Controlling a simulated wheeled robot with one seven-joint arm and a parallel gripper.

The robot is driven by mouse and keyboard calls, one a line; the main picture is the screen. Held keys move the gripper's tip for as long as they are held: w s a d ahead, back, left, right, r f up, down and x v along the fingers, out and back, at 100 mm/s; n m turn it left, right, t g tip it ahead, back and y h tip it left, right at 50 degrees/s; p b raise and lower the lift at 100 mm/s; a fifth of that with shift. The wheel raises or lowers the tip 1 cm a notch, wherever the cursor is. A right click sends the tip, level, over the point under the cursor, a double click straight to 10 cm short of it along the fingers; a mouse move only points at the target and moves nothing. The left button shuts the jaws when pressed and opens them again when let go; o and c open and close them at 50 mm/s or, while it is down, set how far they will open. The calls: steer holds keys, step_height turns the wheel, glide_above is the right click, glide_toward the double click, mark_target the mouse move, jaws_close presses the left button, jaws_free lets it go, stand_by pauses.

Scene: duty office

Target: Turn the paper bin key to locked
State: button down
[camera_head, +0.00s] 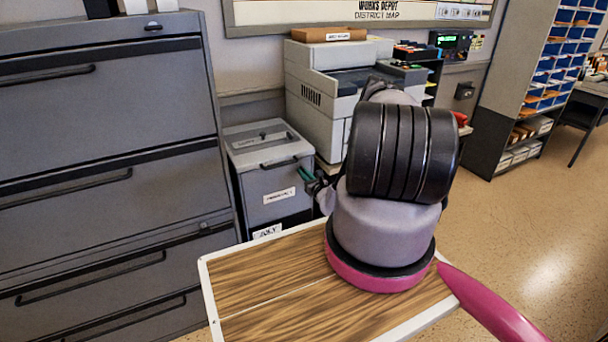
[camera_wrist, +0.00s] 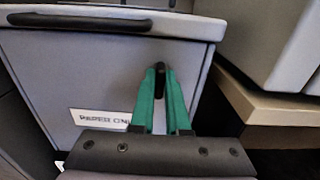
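The paper bin (camera_head: 267,179) is a grey box with a lid, between the drawer cabinet and the printer. Its front carries a label reading "PAPER ONLY" in part, seen in the wrist view (camera_wrist: 100,118). The small dark key (camera_wrist: 160,69) is upright at the upper right of the bin front. My gripper (camera_wrist: 160,74) has green fingers close together, one on each side of the key, and looks shut on it. In the head view my gripper (camera_head: 306,174) is at the bin's right edge, and my arm hides much of it; the key cannot be made out there.
A grey drawer cabinet (camera_head: 105,90) stands close on the left. A large printer (camera_head: 325,95) stands on a low stand (camera_wrist: 268,105) right of the bin. A shelf unit (camera_head: 525,80) is at the back right. Open floor (camera_head: 530,230) lies to the right.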

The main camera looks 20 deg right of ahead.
steer(key=shift+d+f+m, duration=0.1)
steer(key=shift+f+m, duration=0.05)
steer(key=shift+m, duration=4.3)
steer(key=shift+d+f+m, duration=0.1)
steer(key=shift+f+m, duration=0.05)
steer(key=shift+m, duration=4.3)
steer(key=c, duration=0.9)
jaws_free()
steer(key=s, duration=1.1)
steer(key=shift+d, duration=0.2)
